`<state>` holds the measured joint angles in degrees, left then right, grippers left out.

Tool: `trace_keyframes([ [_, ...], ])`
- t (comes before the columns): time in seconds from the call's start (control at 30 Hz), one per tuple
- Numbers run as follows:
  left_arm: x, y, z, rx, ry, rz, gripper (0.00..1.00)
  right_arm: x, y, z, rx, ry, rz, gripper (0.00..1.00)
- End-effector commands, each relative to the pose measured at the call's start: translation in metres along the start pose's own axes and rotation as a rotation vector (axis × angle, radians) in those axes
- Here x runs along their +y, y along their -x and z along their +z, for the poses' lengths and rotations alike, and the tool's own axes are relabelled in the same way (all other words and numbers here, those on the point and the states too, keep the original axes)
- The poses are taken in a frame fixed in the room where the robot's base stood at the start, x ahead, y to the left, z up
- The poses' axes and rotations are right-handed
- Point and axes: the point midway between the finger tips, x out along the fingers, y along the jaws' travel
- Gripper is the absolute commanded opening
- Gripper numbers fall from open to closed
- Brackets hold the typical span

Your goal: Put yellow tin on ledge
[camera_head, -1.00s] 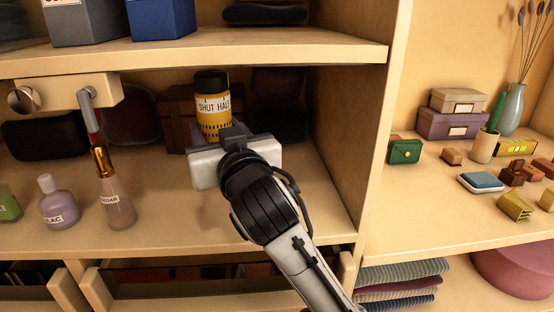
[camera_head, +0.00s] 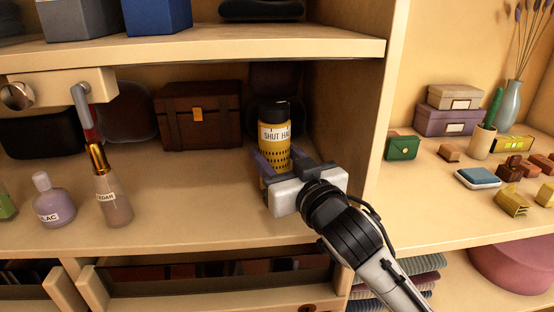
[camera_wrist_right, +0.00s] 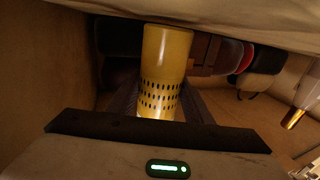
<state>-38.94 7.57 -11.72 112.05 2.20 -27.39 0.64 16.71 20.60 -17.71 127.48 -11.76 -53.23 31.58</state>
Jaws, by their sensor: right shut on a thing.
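The yellow tin (camera_head: 274,148) has a dark lid, a white label reading "SHUT HA…" and rows of dark dots. It stands upright inside the middle compartment, near its right side. My right gripper (camera_head: 277,163) is shut on the tin, with a finger on either side of its body. The gripper body hides the tin's base in the head view, so I cannot tell whether it touches the shelf board (camera_head: 190,195). In the right wrist view the tin (camera_wrist_right: 163,75) is between the fingers. I cannot tell which surface is the ledge. My left gripper is out of view.
A brown chest (camera_head: 200,120) stands behind and left of the tin. A glass bottle (camera_head: 112,195) and a lilac bottle (camera_head: 52,203) stand at left, near a wooden block (camera_head: 60,88) with a hook. An upright panel (camera_head: 360,130) closes the right side. The upper shelf (camera_head: 230,48) is overhead.

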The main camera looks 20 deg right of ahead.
Motion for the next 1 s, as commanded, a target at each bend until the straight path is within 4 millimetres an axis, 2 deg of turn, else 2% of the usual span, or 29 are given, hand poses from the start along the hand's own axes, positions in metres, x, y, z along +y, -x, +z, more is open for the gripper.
trace_keyframes([
  [0.43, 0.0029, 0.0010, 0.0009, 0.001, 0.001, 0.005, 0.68, 0.0040, 0.0012, 0.0086, 0.004, 0.000, 0.001, 0.18],
  [0.47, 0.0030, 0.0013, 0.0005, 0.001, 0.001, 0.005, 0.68, 0.0040, 0.0011, 0.0089, 0.002, 0.000, 0.001, 0.49],
  [0.57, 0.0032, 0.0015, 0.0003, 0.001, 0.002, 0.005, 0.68, 0.0040, 0.0011, 0.0085, 0.002, 0.000, 0.001, 0.65],
  [0.9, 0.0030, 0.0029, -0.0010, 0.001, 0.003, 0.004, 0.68, 0.0041, 0.0011, 0.0044, 0.003, 0.001, 0.001, 0.65],
  [1.0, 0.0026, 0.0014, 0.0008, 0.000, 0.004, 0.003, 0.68, 0.0037, 0.0107, 0.0068, 0.001, 0.000, 0.000, 0.65],
])
